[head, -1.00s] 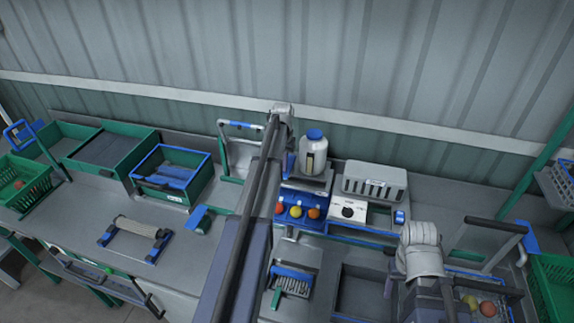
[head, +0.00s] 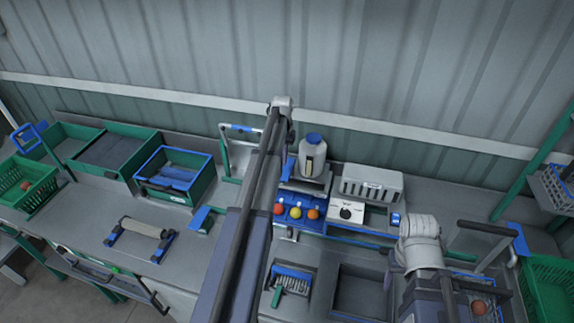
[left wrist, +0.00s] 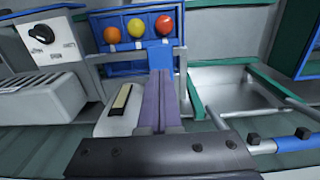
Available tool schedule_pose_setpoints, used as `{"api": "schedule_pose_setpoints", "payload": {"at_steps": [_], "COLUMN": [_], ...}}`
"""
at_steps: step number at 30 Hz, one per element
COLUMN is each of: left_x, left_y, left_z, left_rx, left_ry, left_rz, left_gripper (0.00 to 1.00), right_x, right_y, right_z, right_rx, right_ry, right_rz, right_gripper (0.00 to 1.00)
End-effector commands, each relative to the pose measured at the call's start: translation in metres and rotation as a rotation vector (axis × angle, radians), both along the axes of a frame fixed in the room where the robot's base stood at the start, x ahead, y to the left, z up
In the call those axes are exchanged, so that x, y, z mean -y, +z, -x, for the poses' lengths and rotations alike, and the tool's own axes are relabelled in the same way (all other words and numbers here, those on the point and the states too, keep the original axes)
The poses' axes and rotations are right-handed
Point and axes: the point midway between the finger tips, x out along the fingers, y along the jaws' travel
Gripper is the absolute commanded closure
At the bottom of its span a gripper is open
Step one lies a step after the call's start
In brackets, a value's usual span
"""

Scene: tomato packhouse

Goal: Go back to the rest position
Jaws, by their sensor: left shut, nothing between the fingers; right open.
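My left arm reaches up the middle of the head view toward the back of the bench. Its gripper shows in the left wrist view (left wrist: 158,100), shut with nothing between its purple-grey fingers. In that view it lies beside a white jug with a pale label (left wrist: 120,98), in front of a blue rack. In the head view the jug (head: 312,158) has a blue cap and stands upright just right of my left arm's end. My right arm is bent at the lower right, and its fingers are out of sight.
A blue rack (head: 298,225) holds red, yellow and orange tomatoes beside a white dial box (head: 345,212) and a grey slatted box (head: 373,184). Green crates (head: 176,190) stand at left, with a roller stand (head: 138,230) in front. Another green crate (head: 548,285) is at far right.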

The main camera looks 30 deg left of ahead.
Motion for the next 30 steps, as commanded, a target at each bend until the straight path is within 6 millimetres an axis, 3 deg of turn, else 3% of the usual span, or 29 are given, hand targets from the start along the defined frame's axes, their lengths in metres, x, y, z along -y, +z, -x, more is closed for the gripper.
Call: {"api": "schedule_pose_setpoints", "payload": {"at_steps": [11, 14, 17, 20, 24, 30], "left_x": [0.000, 0.020, 0.065, 0.128, 0.212, 0.308], "left_y": [-0.002, -0.011, -0.031, -0.057, -0.093, -0.142], "left_z": [0.000, 0.006, 0.021, 0.046, 0.094, 0.180], "left_rx": [0.000, -0.002, -0.009, -0.018, -0.032, -0.046], "left_ry": [0.000, -0.020, -0.068, -0.139, -0.248, -0.406], "left_rz": [0.000, -0.001, -0.006, -0.016, -0.034, -0.064], "left_gripper": [1.00, 1.00, 1.00, 1.00, 1.00, 1.00], "right_x": [0.000, 0.000, 0.000, 0.000, 0.000, 0.000], "right_y": [-0.002, -0.011, -0.031, -0.057, -0.093, -0.143], "right_z": [0.001, 0.001, 0.001, 0.000, 0.000, 0.000], "right_rx": [-0.004, -0.003, -0.003, -0.002, -0.002, -0.001], "right_ry": [0.002, 0.002, 0.002, 0.003, 0.005, 0.007], "right_rz": [0.000, 0.000, 0.000, 0.001, 0.001, 0.001], "right_gripper": [0.43, 0.43, 0.43, 0.43, 0.43, 0.43]}}
